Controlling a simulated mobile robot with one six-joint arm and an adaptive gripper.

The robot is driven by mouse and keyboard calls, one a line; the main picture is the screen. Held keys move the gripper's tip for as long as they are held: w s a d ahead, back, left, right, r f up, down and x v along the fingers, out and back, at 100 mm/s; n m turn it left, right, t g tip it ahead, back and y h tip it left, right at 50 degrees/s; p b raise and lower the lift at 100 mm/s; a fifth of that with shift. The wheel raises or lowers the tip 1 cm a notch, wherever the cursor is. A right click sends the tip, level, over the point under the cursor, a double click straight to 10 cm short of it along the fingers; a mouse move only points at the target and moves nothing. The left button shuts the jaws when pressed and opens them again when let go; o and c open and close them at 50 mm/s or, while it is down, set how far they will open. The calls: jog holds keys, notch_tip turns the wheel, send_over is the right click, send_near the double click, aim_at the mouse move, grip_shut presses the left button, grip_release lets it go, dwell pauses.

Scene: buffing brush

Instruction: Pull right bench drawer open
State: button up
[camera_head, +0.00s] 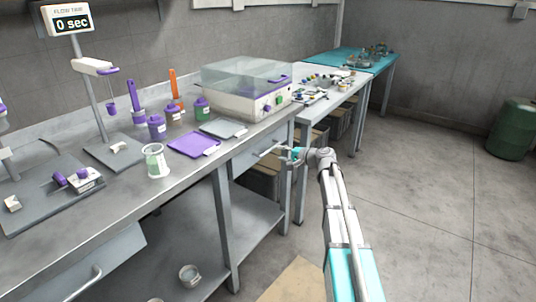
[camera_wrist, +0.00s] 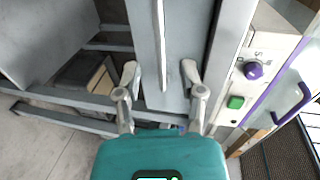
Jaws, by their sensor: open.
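The right bench drawer (camera_head: 245,162) is a grey front under the right end of the steel bench and looks closed. Its thin bar handle (camera_head: 268,151) shows in the head view, just left of my gripper (camera_head: 291,153). In the wrist view, my gripper (camera_wrist: 160,75) is open, with its two fingers spread in front of the grey drawer front (camera_wrist: 175,100). A thin pale bar (camera_wrist: 161,40), which looks like the handle, runs between the fingers. I cannot tell whether either finger touches it.
The bench top (camera_head: 225,150) holds purple jars, a purple mat and a clear-lidded machine (camera_head: 248,90). A lower shelf (camera_head: 200,255) and bench legs are below. Open floor (camera_head: 430,220) lies to the right.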

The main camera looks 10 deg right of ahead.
aim_at(269, 151)
jog(key=shift+b+x, duration=0.55)
jog(key=shift+x, duration=2.85)
grip_shut()
